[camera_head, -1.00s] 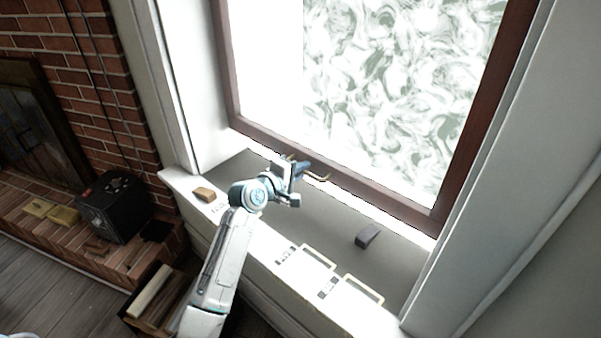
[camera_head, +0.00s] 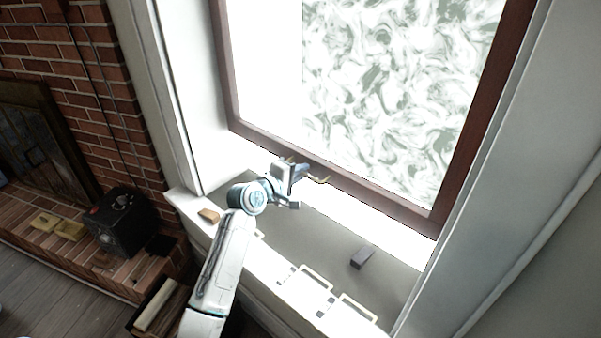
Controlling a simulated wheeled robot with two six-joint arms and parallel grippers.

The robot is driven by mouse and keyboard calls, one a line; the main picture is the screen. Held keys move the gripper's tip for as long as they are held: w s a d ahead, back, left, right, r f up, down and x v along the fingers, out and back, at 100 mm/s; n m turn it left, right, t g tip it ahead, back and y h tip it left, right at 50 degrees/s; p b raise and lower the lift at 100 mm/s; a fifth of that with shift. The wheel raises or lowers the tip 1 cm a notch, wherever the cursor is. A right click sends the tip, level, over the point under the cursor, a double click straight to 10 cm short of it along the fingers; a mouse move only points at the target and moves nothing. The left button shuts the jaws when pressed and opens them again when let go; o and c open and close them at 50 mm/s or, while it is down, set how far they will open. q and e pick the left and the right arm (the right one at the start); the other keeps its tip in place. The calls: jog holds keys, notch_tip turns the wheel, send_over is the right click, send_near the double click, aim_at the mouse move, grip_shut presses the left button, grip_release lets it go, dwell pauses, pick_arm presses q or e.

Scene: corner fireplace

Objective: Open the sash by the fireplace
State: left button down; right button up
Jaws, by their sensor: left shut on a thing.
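The sash (camera_head: 380,200) by the fireplace has a dark red-brown wooden frame and swirl-patterned glass. A bright strip shows between its bottom rail and the grey sill (camera_head: 325,235), so it stands a little raised. My left gripper (camera_head: 291,180) is at the bottom rail, shut on a brass sash lift (camera_head: 321,180). The ends of the lift show on both sides of the jaws; its middle is hidden by the gripper. My right gripper is out of view.
A dark grey block (camera_head: 362,258) and a small wooden block (camera_head: 208,215) lie on the sill. White loop-like pieces (camera_head: 318,278) lie along its front edge. A black box (camera_head: 122,218) stands on the brick hearth (camera_head: 45,250) at left. The sill's right part is mostly clear.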

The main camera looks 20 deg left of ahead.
pick_arm(q)
jog(key=shift+r+p, duration=2.55)
jog(key=shift+r, duration=0.75)
jog(key=c, duration=1.6)
grip_release()
jog(key=shift+f, duration=0.1)
jog(key=b+v, duration=0.2)
jog(key=v, duration=0.8)
jog(key=shift+s, duration=0.4)
jog(key=shift+a, duration=0.15)
